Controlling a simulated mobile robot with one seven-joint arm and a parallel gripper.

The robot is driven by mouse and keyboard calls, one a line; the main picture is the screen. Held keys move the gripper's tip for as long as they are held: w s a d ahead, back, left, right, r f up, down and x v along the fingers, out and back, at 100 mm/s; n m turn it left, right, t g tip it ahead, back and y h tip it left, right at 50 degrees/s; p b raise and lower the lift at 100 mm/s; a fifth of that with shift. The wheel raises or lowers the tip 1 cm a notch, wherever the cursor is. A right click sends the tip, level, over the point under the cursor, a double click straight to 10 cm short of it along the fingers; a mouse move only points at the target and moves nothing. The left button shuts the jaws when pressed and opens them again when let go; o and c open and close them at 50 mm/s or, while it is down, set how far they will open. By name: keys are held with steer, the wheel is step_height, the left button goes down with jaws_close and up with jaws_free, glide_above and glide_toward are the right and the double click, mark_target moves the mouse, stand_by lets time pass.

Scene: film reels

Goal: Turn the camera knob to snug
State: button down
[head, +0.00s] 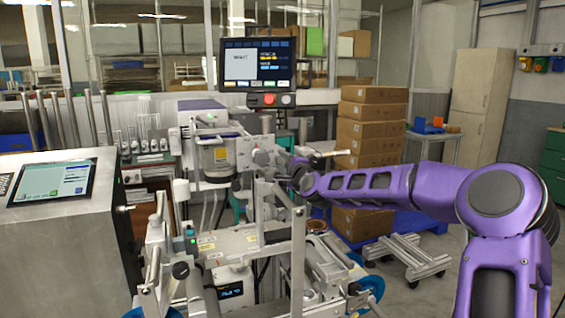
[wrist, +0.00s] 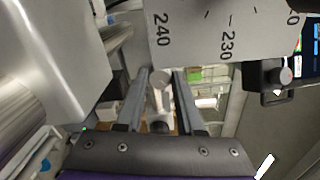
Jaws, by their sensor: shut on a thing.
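In the wrist view, the two fingers of my gripper (wrist: 161,78) close from both sides on a small grey knob (wrist: 158,88). The knob's round end shows between the fingers. In the head view, my gripper (head: 293,174) is at the right side of the machine's camera unit (head: 218,158), at the end of my purple arm. The knob is hidden or too small to make out there. I cannot tell how tight the knob is.
A white scale plate (wrist: 222,32) marked 240 and 230 is close above the fingers in the wrist view. A monitor (head: 257,65) stands above the machine. Stacked cardboard boxes (head: 369,130) stand behind my arm. A low metal stand (head: 408,258) is on the floor.

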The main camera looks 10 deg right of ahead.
steer(key=shift+n, duration=0.8)
steer(key=c, duration=0.5)
jaws_free()
steer(key=s+d, duration=0.1)
steer(key=s, duration=0.4)
steer(key=s+d+p, duration=0.1)
steer(key=s, duration=0.5)
steer(key=s+d+p, duration=0.1)
steer(key=s, duration=0.5)
steer(key=shift+d, duration=0.25)
steer(key=shift+n, duration=0.3)
